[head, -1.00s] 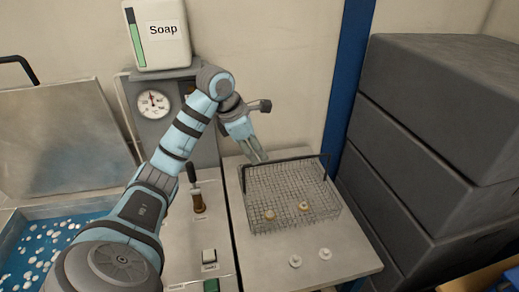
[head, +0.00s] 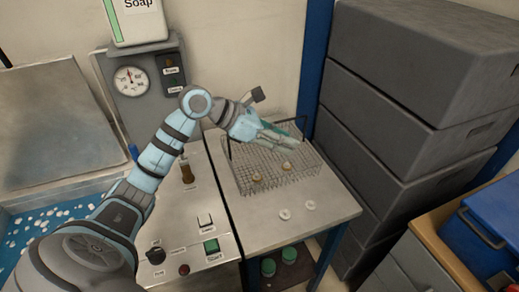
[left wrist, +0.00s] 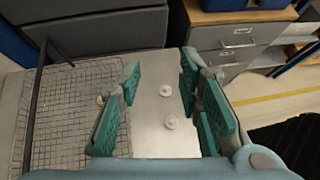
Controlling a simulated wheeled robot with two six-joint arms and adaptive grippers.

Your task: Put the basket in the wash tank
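The wire basket (head: 290,182) stands on the metal side table, with two small brass-coloured parts inside and a dark handle. My left gripper (head: 284,136) is at the far side of the basket, close to the handle. In the left wrist view my left gripper (left wrist: 160,82) has its green-padded fingers spread with nothing between them. The basket mesh (left wrist: 75,120) and dark handle bar lie left of the fingers there. The wash tank (head: 50,222) is at the left, with blue liquid and white foam, and its grey lid (head: 60,125) is raised. My right gripper is not seen.
Two pale washers (head: 284,214) lie on the table (head: 335,205) in front of the basket. A control panel (head: 205,222) with knobs and switches lies between tank and table. Dark stacked crates (head: 385,125) stand right of the table. A blue box (head: 485,235) is farther right.

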